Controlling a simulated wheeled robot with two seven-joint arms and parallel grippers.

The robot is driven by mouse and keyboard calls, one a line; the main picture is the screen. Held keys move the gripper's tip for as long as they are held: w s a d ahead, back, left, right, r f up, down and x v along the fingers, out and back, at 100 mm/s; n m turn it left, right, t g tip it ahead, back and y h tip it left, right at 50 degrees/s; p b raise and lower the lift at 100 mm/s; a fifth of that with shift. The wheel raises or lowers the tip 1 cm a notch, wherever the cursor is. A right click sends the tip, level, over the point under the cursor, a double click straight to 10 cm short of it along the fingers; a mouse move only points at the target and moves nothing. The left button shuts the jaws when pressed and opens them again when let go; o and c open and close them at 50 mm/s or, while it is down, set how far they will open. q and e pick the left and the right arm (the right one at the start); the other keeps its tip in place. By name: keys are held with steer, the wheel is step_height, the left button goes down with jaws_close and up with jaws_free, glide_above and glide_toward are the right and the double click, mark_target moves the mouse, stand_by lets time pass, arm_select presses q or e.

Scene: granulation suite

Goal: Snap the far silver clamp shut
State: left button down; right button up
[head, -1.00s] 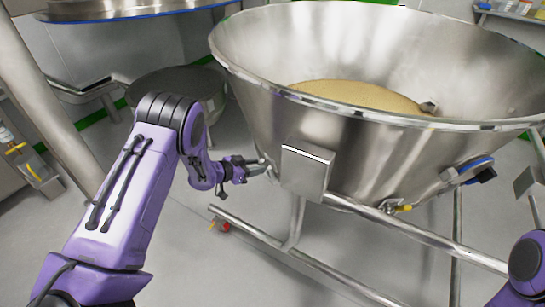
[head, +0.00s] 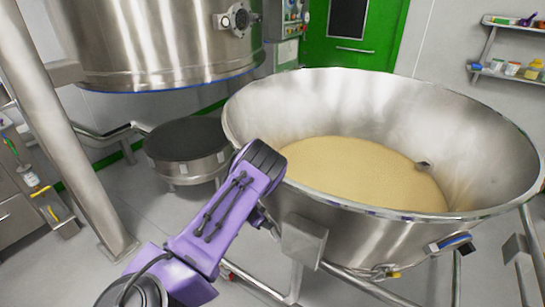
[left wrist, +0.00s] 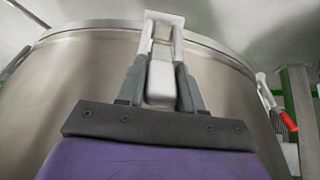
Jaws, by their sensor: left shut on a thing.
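The silver clamp (left wrist: 164,35) shows in the left wrist view as a pale metal lever and bracket, upright against a steel vessel wall and reaching its rim. My left gripper (left wrist: 160,78) is shut on the lower part of this lever, one grey finger on each side. In the head view my left arm hides most of the gripper, beside the left wall of the big steel bowl (head: 345,225). I cannot make out the held clamp there. My right gripper is out of view.
Another lever with a red tip (left wrist: 287,119) stands at the right in the left wrist view. The bowl holds pale powder (head: 350,170). A grey box (head: 302,240) is on its front wall. A steel post (head: 65,150) and a low dark-topped drum (head: 187,140) stand left.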

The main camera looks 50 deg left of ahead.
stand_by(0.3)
arm_select(q)
steer(key=c, duration=0.8)
jaws_free()
steer(key=shift+w, duration=0.1)
steer(key=d+p+v, duration=0.1)
steer(key=v, duration=0.9)
steer(key=shift+a+r, duration=0.25)
steer(key=shift+a, duration=0.2)
